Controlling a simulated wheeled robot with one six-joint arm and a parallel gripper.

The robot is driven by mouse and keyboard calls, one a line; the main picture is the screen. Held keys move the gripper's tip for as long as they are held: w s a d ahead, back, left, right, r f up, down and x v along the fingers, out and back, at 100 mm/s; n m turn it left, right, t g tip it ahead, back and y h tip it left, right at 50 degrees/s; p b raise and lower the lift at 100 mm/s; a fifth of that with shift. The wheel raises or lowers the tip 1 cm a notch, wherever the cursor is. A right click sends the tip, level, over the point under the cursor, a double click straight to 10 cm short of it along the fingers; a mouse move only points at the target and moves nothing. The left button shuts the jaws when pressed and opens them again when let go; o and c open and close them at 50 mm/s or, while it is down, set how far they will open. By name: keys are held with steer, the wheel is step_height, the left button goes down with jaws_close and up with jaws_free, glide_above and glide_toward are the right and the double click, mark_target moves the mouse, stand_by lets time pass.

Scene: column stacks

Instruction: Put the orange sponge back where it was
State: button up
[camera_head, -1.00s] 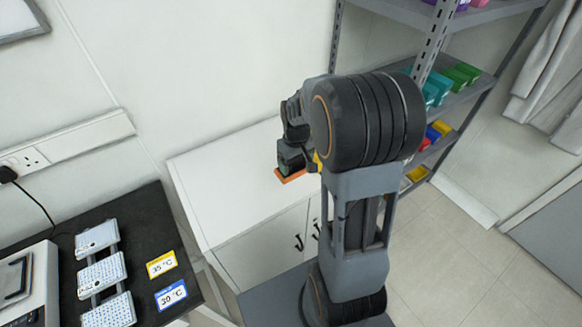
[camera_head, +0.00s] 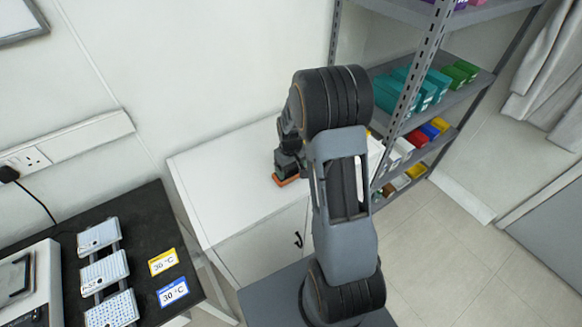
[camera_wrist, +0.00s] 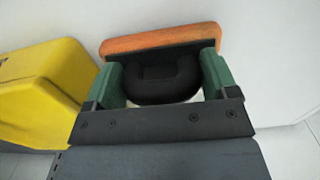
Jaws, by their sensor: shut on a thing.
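In the head view the sponge (camera_head: 287,181) shows as an orange strip under my gripper (camera_head: 288,172), over the white top of a cabinet (camera_head: 225,185). I cannot tell whether it touches that surface. My arm hides part of the cabinet top.
A yellow object (camera_wrist: 40,85) is close at the left of my gripper in the wrist view. A grey shelf rack (camera_head: 470,85) with coloured boxes stands at the right. A dark bench (camera_head: 150,225) with trays and temperature cards is at the left. The cabinet's left top is clear.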

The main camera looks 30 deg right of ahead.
mark_target(289, 175)
steer(key=shift+f, duration=0.25)
steer(key=o, duration=0.9)
steer(key=shift+r, duration=0.1)
steer(key=shift+c, duration=0.2)
step_height(289, 175, up, 12)
steer(key=shift+f+b, duration=0.2)
steer(key=shift+b, duration=0.25)
steer(key=s+a+r+t, duration=0.2)
steer(key=s+a+r, duration=0.2)
steer(key=s, duration=0.4)
steer(key=s+a+r+m+t, duration=0.1)
steer(key=s+a+r+t, duration=0.1)
steer(key=s+a+r, duration=0.3)
steer(key=shift+s+a, duration=0.2)
steer(key=shift+s, duration=1.25)
